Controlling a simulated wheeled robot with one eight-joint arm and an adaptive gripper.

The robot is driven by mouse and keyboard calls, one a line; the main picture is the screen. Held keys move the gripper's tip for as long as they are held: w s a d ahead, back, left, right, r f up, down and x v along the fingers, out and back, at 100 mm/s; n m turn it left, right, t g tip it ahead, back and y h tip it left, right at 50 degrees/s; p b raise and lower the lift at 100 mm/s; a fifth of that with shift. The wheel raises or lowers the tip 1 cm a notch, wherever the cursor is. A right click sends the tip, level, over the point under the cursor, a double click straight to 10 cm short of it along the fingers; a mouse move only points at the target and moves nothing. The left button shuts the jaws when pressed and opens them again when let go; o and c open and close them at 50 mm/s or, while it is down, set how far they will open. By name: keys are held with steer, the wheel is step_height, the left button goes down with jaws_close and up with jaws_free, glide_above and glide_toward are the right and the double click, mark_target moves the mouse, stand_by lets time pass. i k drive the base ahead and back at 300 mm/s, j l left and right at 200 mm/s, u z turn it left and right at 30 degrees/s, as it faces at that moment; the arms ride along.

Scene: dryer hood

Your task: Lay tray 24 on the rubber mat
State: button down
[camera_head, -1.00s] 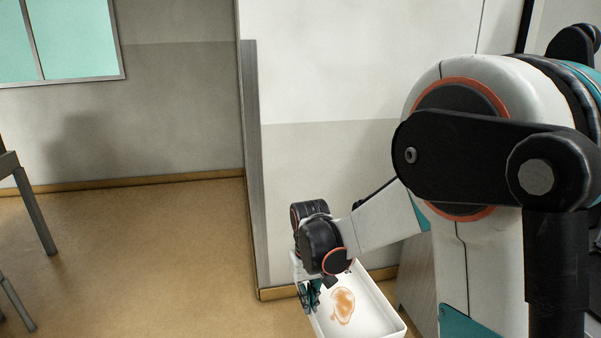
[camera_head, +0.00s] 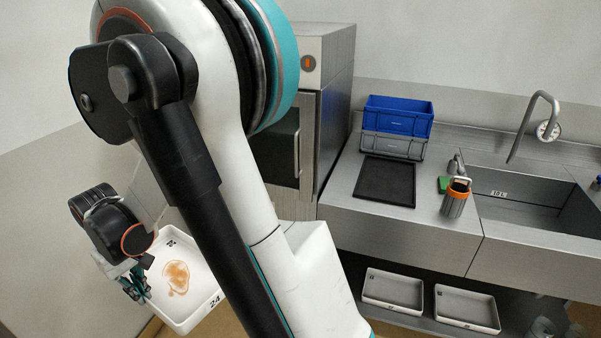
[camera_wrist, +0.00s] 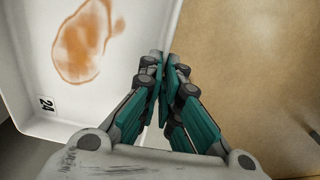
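Tray 24 (camera_head: 195,270) is a white, shallow, rectangular tray with an orange-brown stain inside and the number 24 on its rim. It hangs in the air at the lower left of the head view, left of my arm. My gripper (camera_head: 137,284) is closed on its side wall. In the wrist view the tray (camera_wrist: 130,55) fills the left side, and the fingers (camera_wrist: 163,60) pinch its edge. The rubber mat (camera_head: 385,181) is a dark rectangle on the steel counter, right of my arm and apart from the tray. Nothing lies on it.
Behind the mat stand stacked blue (camera_head: 398,115) and grey (camera_head: 392,146) crates. An orange-topped canister (camera_head: 456,198) and green sponge (camera_head: 444,184) stand right of it, before the sink (camera_head: 535,208). A steel appliance (camera_head: 322,90) stands left. Two trays (camera_head: 393,291) (camera_head: 467,308) lie on the shelf below.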

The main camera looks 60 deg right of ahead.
mark_target(387, 179)
steer(key=z, duration=1.85)
steer(key=i, duration=0.05)
